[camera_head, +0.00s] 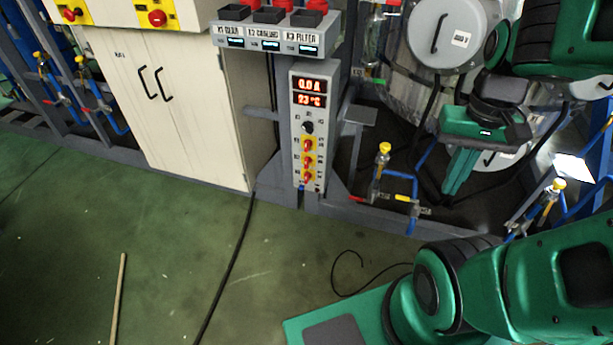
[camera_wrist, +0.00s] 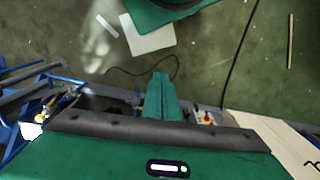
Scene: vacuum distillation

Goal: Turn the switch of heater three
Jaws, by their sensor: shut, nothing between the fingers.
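A narrow grey control panel (camera_head: 297,130) stands upright at the middle of the head view. It has two red displays (camera_head: 310,92) reading about 0.0 A and 23 °C. A black knob (camera_head: 308,127) sits below them.
A cream cabinet (camera_head: 190,110) stands left. Blue pipes with a yellow-topped valve (camera_head: 383,150) and a large metal vessel (camera_head: 410,85) lie right of the panel. A black cable (camera_head: 232,255) crosses the mostly clear green floor.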

